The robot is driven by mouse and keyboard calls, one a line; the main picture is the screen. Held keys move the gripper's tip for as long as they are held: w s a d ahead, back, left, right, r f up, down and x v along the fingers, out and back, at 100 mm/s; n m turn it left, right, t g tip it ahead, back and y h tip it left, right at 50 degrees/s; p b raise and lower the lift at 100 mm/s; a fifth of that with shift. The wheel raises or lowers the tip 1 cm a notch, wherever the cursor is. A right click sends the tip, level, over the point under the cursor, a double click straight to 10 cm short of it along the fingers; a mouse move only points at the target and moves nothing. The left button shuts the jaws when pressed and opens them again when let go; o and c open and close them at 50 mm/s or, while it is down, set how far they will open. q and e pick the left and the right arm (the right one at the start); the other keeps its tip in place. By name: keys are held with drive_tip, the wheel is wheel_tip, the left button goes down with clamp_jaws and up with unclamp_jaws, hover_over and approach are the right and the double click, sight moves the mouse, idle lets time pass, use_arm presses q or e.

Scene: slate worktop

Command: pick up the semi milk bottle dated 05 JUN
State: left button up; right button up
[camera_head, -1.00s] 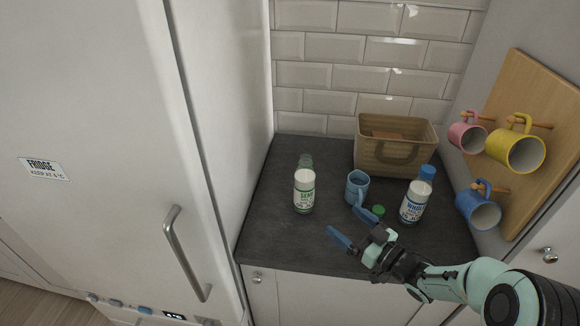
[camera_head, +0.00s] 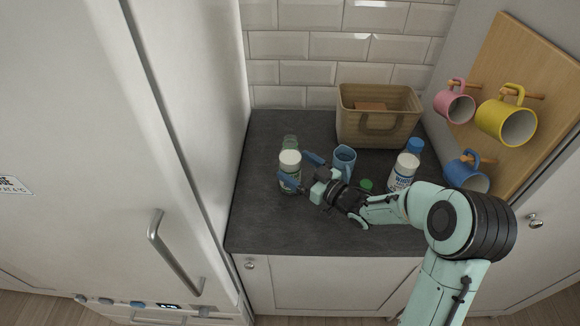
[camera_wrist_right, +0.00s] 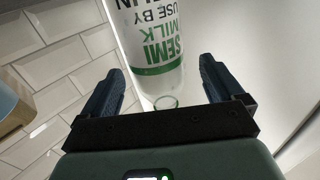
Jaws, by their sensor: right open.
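The semi milk bottle (camera_head: 289,160) stands upright on the worktop, left of the blue mug, with a white body, green print and a clear, uncapped neck. My right gripper (camera_head: 300,170) is open at it, one finger on the far side and one crossing in front of its lower part. In the right wrist view the bottle (camera_wrist_right: 152,40) shows upside down between the open fingers (camera_wrist_right: 160,85), with no visible grip. Its label reads "SEMI MILK USE BY" and part of "JUN"; the day is cut off. My left gripper is not in view.
A blue mug (camera_head: 344,160) and a green cap (camera_head: 366,185) are close to my right gripper. A blue-capped whole milk bottle (camera_head: 404,171) and a wicker basket (camera_head: 375,138) stand right and behind. Mugs hang on a wooden board (camera_head: 532,75). The fridge (camera_head: 185,90) is at left.

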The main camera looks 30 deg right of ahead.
drive_tip(key=shift+w+a, duration=0.15)
drive_tip(key=shift+w, duration=0.35)
drive_tip(key=p+x, duration=0.1)
drive_tip(key=x, duration=0.3)
drive_tip(key=shift+w+f+p, duration=0.15)
drive_tip(key=shift+w+p, duration=0.05)
drive_tip(key=shift+p, duration=0.15)
drive_tip(key=shift+s, duration=0.15)
drive_tip(key=shift+c, duration=0.5)
drive_tip(key=c, duration=1.3)
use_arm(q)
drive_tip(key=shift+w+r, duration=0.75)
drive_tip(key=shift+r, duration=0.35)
use_arm(e)
drive_tip(key=shift+r, duration=1.2)
wheel_tip(320, 180, up, 13)
drive_tip(key=shift+r+p, duration=0.2)
drive_tip(key=shift+p, duration=0.35)
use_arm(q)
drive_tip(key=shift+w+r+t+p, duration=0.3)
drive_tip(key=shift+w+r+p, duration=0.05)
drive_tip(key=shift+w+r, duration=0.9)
use_arm(e)
wheel_tip(320, 180, up, 4)
hover_over(285, 153)
drive_tip(key=w+d, duration=0.1)
drive_tip(key=w, duration=0.1)
drive_tip(key=shift+w+d, duration=0.15)
drive_tip(key=shift+d, duration=0.05)
